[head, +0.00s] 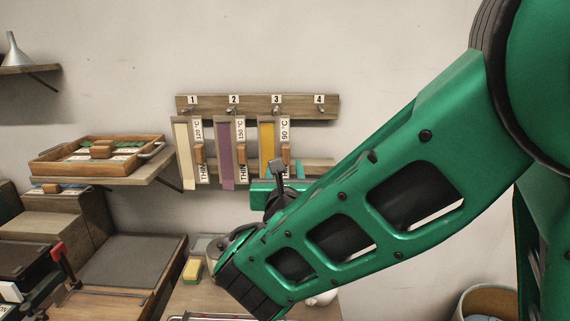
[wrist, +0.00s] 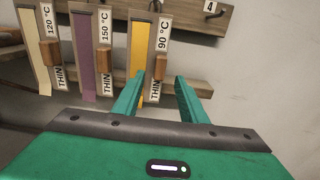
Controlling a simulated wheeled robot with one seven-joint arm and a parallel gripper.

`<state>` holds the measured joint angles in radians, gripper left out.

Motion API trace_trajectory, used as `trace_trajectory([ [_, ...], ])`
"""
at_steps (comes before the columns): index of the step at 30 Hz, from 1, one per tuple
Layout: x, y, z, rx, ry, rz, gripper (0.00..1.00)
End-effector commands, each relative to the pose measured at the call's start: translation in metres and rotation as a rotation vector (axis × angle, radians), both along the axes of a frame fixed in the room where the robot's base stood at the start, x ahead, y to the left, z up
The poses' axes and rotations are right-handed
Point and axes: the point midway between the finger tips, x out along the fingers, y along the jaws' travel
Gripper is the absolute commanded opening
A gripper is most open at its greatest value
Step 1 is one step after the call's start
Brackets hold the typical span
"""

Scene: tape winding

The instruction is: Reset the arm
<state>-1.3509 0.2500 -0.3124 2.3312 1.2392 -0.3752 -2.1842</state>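My gripper (wrist: 158,97) shows in the wrist view with its two green fingers apart and nothing between them. It points toward the wall rack, just in front of the yellow strip (wrist: 141,50) labelled 90 °C. In the head view my gripper (head: 286,172) is small and partly hidden by my green arm, which reaches in from the right. The yellow strip (head: 267,140) hangs under hook 3. A purple strip (head: 226,155) labelled 150 °C hangs under hook 2, and a cream strip (head: 183,150) labelled 120 °C under hook 1.
The wooden rack (head: 300,105) has an empty-looking hook 4. A wooden tray (head: 75,158) sits on a shelf at left. A yellow sponge-like block (head: 192,269) lies on the bench below. A bin (head: 487,300) stands at lower right. The wall right of the rack is bare.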

Motion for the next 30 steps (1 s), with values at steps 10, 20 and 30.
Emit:
trace_trajectory([
  [10,-0.044,0.001,-0.001,-0.001,0.002,0.000,0.39],
  [20,-0.019,-0.107,-0.032,0.333,0.130,-0.256,0.39],
  [30,-0.043,-0.275,-0.096,0.979,0.219,-0.772,0.39],
])
